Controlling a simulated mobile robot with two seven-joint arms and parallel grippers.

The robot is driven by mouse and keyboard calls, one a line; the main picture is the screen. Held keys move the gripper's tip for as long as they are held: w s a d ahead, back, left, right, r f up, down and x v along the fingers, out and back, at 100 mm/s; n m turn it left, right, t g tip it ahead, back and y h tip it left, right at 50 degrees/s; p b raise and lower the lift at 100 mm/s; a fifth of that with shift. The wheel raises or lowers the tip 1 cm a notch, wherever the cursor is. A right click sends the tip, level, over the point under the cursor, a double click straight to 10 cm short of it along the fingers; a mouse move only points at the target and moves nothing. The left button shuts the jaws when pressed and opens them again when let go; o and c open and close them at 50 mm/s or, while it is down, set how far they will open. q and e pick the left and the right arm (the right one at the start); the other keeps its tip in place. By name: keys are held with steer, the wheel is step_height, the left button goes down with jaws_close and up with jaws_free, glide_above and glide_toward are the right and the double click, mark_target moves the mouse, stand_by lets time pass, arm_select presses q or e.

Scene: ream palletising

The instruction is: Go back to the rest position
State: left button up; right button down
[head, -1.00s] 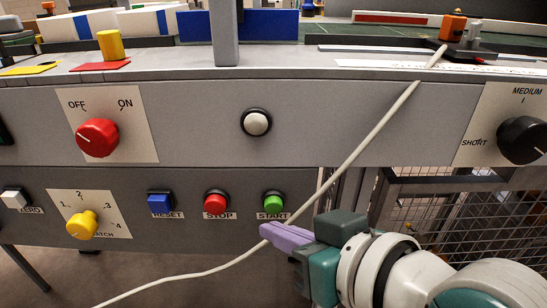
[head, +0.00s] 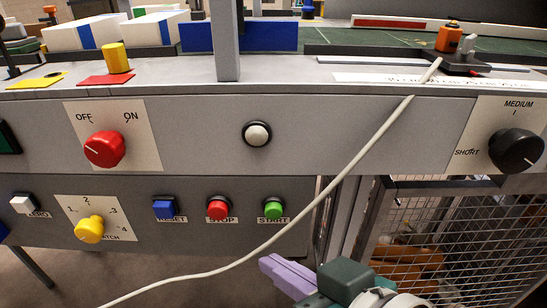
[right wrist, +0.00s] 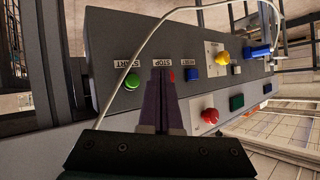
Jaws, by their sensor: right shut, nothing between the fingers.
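My right gripper (head: 284,274) is at the bottom of the head view, below the green START button (head: 273,210) and apart from the panel. Its purple fingers are closed together and empty. In the right wrist view the closed fingers (right wrist: 163,84) point toward the control panel, with the STOP label just past their tips. My left gripper is not in the head view.
The panel holds a red STOP button (head: 218,209), a blue RESET button (head: 164,209), a yellow batch knob (head: 89,229) and a red OFF/ON knob (head: 104,149). A pale cable (head: 340,180) hangs across the panel's front. A wire-mesh cage (head: 440,240) stands at right.

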steer(key=s+d+r+m+g+h+p, duration=0.3)
steer(key=s+d+r+g+h+p, duration=0.35)
steer(key=s+d+r+p, duration=0.85)
step_height(320, 180, up, 34)
steer(key=d+p, duration=0.2)
steer(key=p, duration=3.1)
steer(key=shift+s+d+r+h, duration=0.25)
steer(key=shift+s+d+h, duration=0.1)
steer(key=shift+h, duration=0.1)
steer(key=shift+a, duration=0.1)
